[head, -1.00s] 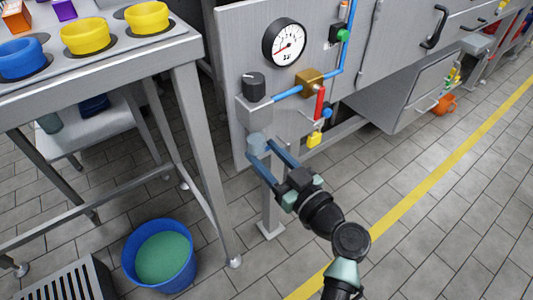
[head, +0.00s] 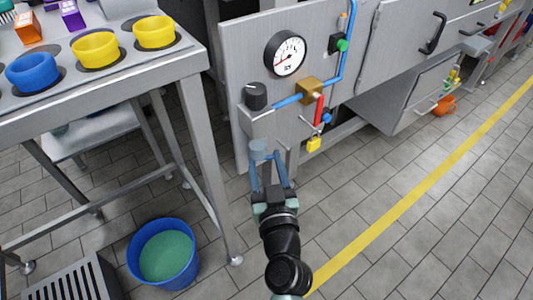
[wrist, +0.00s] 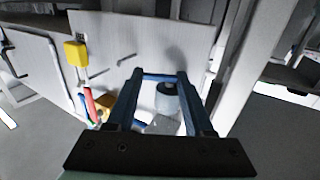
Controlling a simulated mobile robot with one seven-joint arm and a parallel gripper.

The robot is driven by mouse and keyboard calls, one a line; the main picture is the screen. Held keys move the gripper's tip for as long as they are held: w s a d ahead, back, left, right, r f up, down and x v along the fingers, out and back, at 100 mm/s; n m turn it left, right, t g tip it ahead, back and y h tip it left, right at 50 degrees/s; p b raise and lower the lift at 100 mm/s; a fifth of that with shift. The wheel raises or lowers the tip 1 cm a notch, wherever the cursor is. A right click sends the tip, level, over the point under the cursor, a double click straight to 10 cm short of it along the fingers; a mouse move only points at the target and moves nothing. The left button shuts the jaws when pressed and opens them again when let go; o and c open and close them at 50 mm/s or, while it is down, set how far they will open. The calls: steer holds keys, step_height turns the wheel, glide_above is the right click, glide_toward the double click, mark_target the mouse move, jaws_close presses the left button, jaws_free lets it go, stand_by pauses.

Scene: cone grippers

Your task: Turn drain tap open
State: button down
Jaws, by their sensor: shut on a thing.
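The drain tap (head: 258,150) is a small grey-blue cylinder low on the grey machine panel, below the black knob. My gripper (head: 267,161) is at it, with its two blue fingers apart and closed on the tap's handle. In the wrist view the cylinder (wrist: 167,97) shows between the fingers, and a thin blue bar spans the fingertips (wrist: 160,76). The fingers partly hide the handle, so its exact angle is unclear.
A gauge (head: 286,54), black knob (head: 256,96), brass valve (head: 310,91), red lever (head: 319,110) and yellow padlock (head: 314,144) are on the panel close by. A blue bucket (head: 164,255) stands on the floor below a steel table (head: 120,92).

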steer(key=m+h+p, duration=0.1)
steer(key=p, duration=0.3)
steer(key=m+h+p, duration=0.1)
steer(key=h+p, duration=0.1)
steer(key=p, duration=0.2)
steer(key=r+m+h+p, duration=0.1)
steer(key=h+p, duration=0.1)
steer(key=p, duration=0.2)
steer(key=shift+a+r, duration=0.1)
steer(key=shift+a, duration=0.2)
steer(key=h+p, duration=0.1)
steer(key=m+h+p, duration=0.2)
steer(key=shift+s+a+f+p, duration=0.1)
steer(key=shift+a+f+p, duration=0.2)
steer(key=shift+p, duration=0.1)
steer(key=m+h, duration=0.1)
steer(key=m+g+h, duration=0.1)
steer(key=shift+a+f+h, duration=0.15)
steer(key=shift+f+h, duration=0.05)
steer(key=shift+h, duration=0.2)
steer(key=m+g+h+b, duration=0.3)
steer(key=g+h+b, duration=0.1)
steer(key=m+g+h+b, duration=0.2)
steer(key=shift+s+a+f+m+h, duration=0.15)
steer(key=shift+a+m+h, duration=0.15)
steer(key=shift+a+h, duration=0.1)
steer(key=shift+b, duration=0.4)
